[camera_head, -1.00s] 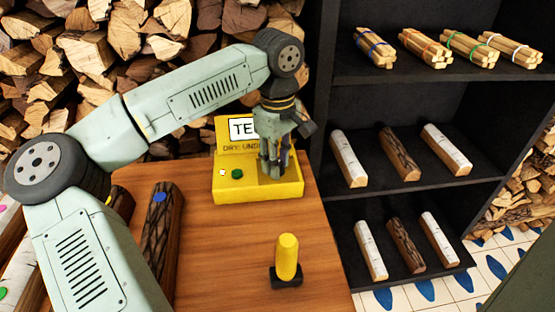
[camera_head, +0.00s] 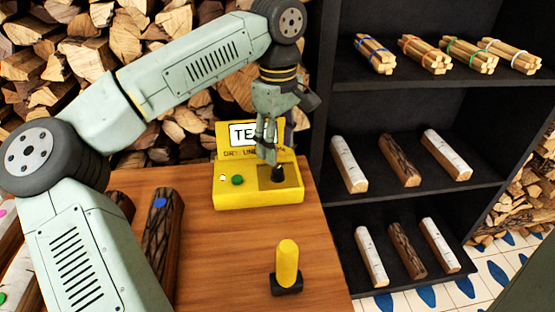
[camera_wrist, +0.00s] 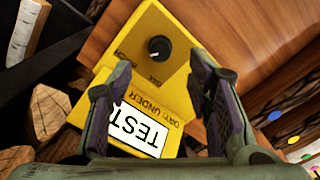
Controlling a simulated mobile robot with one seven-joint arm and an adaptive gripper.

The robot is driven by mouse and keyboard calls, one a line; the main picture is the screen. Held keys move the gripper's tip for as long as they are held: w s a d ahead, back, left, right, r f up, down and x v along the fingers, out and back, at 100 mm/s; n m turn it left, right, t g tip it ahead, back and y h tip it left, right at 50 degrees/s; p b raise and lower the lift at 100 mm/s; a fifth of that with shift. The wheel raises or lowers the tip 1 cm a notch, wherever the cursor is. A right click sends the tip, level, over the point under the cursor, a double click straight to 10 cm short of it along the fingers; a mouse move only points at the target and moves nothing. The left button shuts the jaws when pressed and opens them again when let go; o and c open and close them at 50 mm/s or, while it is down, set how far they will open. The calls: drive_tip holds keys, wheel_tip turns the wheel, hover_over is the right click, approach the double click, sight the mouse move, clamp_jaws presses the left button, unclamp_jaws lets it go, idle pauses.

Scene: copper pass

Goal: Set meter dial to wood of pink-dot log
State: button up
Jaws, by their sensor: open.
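The yellow meter (camera_head: 225,196) stands at the back of the table with a "TEST" sign. Its black dial knob (camera_head: 278,172) is on the right of its top. In the wrist view the round knob (camera_wrist: 160,48) has a pale mark, with small lettering near it. My gripper (camera_head: 265,155) is open and empty above the knob, apart from it; its fingers (camera_wrist: 168,72) frame the sign and dial. The pink-dot log (camera_head: 4,215) is cut off at the left edge, so its bark is hard to judge. Its pink dot (camera_wrist: 293,140) shows in the wrist view.
A blue-dot log (camera_head: 160,240) with dark, rough bark lies on the table's left. A green-dot log (camera_head: 18,275) is pale. A yellow-handled tool (camera_head: 288,262) stands at the front. A black shelf (camera_head: 345,105) with logs and stick bundles is at right. The table's middle is clear.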

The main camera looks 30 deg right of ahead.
sight(278, 169)
wheel_tip(278, 169, up, 6)
drive_tip(key=shift+f, duration=0.2)
idle(0.4)
